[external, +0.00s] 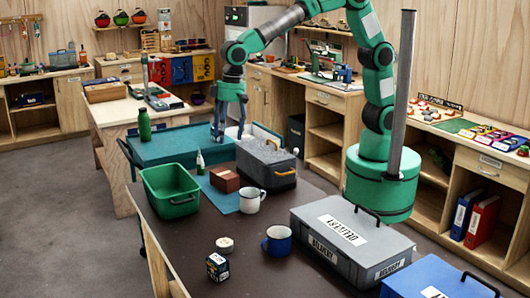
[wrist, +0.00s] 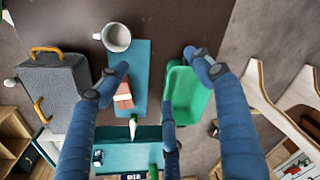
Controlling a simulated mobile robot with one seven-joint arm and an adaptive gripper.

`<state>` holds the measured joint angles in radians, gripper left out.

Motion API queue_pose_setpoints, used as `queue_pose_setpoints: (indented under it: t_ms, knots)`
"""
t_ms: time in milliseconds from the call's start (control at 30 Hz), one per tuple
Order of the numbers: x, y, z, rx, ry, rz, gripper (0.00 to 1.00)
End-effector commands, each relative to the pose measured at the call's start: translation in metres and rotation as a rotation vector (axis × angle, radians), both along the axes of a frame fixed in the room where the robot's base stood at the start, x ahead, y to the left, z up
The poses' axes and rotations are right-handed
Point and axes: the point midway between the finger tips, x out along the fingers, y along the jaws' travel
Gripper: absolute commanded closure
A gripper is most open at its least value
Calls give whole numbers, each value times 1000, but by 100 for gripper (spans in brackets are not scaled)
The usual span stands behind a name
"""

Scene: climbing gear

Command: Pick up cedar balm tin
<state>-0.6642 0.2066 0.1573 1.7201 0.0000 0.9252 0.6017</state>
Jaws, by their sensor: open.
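A small round tin with a pale lid (external: 224,244) sits on the dark table near its front left. It may be the cedar balm tin; no label is readable. I cannot make it out in the wrist view. My gripper (external: 229,136) is open and empty at the far end of the table, above the teal surface and well away from the tin. In the wrist view its blue fingers (wrist: 161,72) are spread apart with nothing between them.
A dark printed box (external: 217,267) stands just in front of the tin, and a blue mug (external: 277,241) is to its right. A grey delivery case (external: 312,222) is at right.

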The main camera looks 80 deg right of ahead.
Motion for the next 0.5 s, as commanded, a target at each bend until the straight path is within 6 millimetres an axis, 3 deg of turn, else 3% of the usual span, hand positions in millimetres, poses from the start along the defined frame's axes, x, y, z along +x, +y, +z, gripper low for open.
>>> queue_pose_setpoints:
  t_ms: [100,500]
  knots:
    - [-3,43,-28,-14,24,10,34]
    - [-36,167,-128,-63,87,23,34]
